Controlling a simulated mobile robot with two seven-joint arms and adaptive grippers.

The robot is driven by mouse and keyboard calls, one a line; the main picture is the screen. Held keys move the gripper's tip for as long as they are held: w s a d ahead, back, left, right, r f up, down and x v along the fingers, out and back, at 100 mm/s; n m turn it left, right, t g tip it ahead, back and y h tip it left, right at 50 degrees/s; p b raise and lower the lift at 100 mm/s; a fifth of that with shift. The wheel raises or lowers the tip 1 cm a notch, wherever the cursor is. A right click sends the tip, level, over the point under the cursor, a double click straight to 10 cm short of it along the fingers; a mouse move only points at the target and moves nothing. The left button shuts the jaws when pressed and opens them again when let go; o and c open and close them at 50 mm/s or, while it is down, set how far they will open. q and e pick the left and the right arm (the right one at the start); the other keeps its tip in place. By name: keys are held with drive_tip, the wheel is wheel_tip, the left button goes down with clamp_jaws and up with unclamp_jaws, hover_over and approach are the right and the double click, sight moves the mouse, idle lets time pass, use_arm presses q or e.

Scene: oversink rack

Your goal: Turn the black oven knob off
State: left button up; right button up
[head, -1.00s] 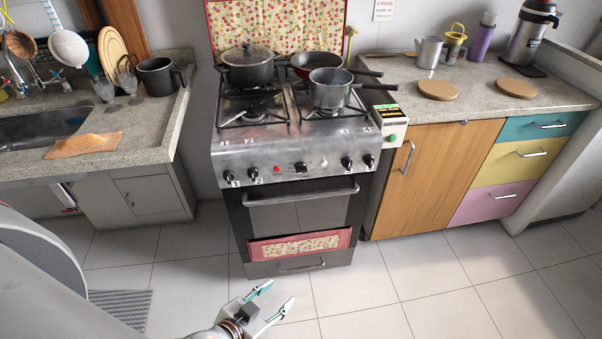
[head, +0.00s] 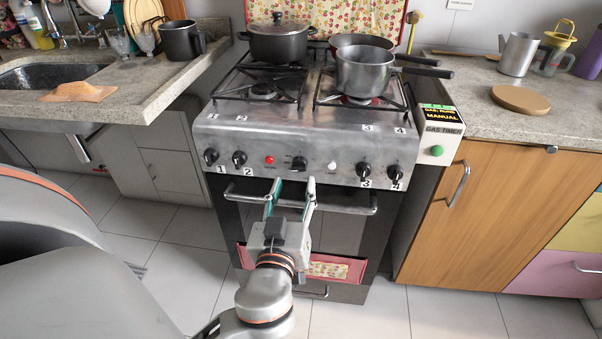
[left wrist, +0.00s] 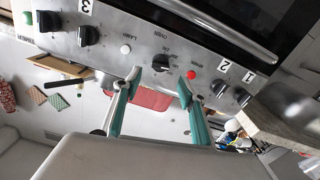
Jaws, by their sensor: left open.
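The black oven knob (head: 299,163) sits in the middle of the steel stove's front panel, between a red button and a white lamp button. In the left wrist view the knob (left wrist: 161,63) shows below the word OVEN, with its grip ridge slanted. My left gripper (head: 291,184) is open and empty, its teal-lined fingers pointing at the panel just below the knob in the head view. In the left wrist view the fingertips (left wrist: 162,76) lie on either side of the knob. I cannot tell whether they touch it. My right gripper is out of view.
The oven handle (head: 348,208) crosses below the panel, close to my fingers. Other black knobs (head: 211,157) flank the panel, with a red button (head: 269,160) and white button (head: 332,166) nearer. A grey pot (head: 362,73) stands on the stove; its handle points right.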

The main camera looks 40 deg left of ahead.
sight(298, 169)
use_arm(q)
drive_tip(key=x, duration=0.6)
drive_tip(key=shift+s, duration=0.1)
drive_tip(key=shift+c, duration=0.4)
drive_tip(key=shift+d, duration=0.1)
drive_tip(key=c, duration=1)
